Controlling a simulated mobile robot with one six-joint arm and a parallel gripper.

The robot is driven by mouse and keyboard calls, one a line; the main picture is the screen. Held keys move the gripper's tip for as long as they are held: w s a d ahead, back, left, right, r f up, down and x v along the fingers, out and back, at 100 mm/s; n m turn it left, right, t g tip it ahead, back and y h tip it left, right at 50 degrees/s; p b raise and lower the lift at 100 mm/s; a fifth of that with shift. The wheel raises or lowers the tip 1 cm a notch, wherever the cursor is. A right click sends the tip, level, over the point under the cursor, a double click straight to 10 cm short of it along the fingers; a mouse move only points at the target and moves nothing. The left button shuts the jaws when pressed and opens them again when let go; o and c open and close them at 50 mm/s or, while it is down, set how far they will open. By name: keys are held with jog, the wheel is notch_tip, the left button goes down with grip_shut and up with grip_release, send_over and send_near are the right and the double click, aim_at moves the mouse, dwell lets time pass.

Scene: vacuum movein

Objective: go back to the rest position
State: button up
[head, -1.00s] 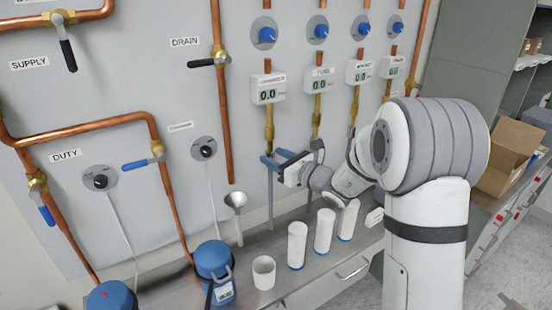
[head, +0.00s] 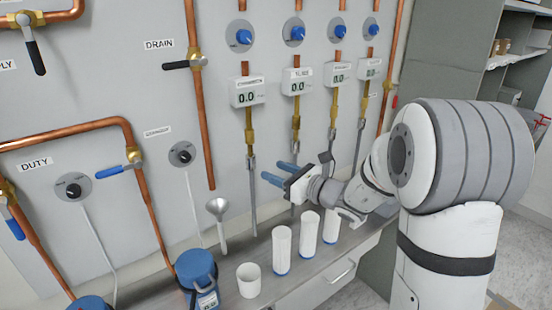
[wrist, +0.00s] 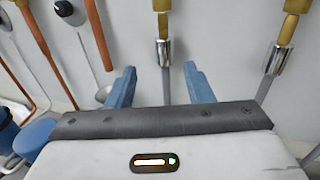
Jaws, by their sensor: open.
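My gripper (head: 280,174) is in front of the wall panel (head: 100,100), above the bench. Its two blue fingers stand apart with nothing between them. The wrist view also shows the open gripper (wrist: 158,88), with a hanging grey tube (wrist: 165,80) with a metal end in the background between the fingers. I cannot tell how far the fingers are from that tube.
Three white cylinders (head: 308,233) stand on the bench (head: 235,297) below my gripper. Gauges (head: 247,91) and copper pipes line the panel.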

jog(key=s+a+f+n+g+h, duration=0.15)
jog(key=s+n+g, duration=0.25)
jog(key=s+n, duration=0.4)
jog(key=s+a+f+n+g+h, duration=0.1)
jog(key=s+n+g+h, duration=0.1)
jog(key=s+n+g, duration=0.6)
jog(key=s+d+f+n+t+h, duration=0.2)
jog(key=s+d+n+t+h, duration=0.1)
jog(key=s+d+n+h, duration=0.6)
jog(key=s+d+h, duration=0.1)
jog(key=s+d, duration=0.3)
jog(key=d, duration=0.2)
jog(key=shift+s+f+n+t, duration=0.15)
jog(key=shift+s+n+t, duration=0.15)
jog(key=shift+s+n, duration=0.1)
